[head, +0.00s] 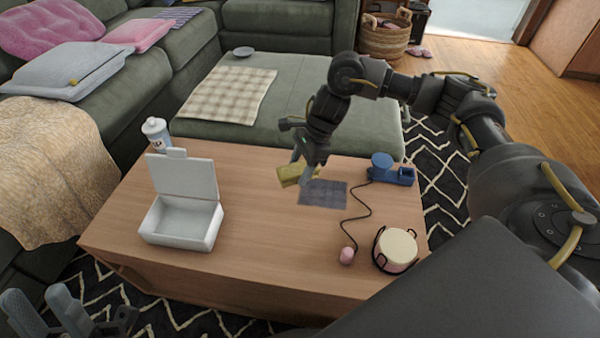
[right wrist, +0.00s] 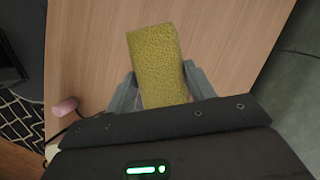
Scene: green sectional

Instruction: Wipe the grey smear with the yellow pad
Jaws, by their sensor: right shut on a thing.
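The yellow pad (head: 287,176) is held in my right gripper (head: 306,171) at the far-middle part of the wooden coffee table (head: 265,270). In the right wrist view the pad (right wrist: 158,62) sits between both fingers of the gripper (right wrist: 160,85) and sticks out ahead of them. The grey smear (head: 324,195) is a dark rectangular patch on the tabletop, just right of and nearer than the pad; the right wrist view does not show it. I cannot tell whether the pad touches the table. My left gripper (head: 45,308) is open and empty at the lower left, off the table.
An open white box (head: 182,222) stands on the table's left, with a bottle (head: 156,133) behind it. A blue device (head: 392,171), a dark cord with a pink bulb (head: 347,256) and a round cream-topped item (head: 397,248) lie right of the smear. The table's middle front is clear.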

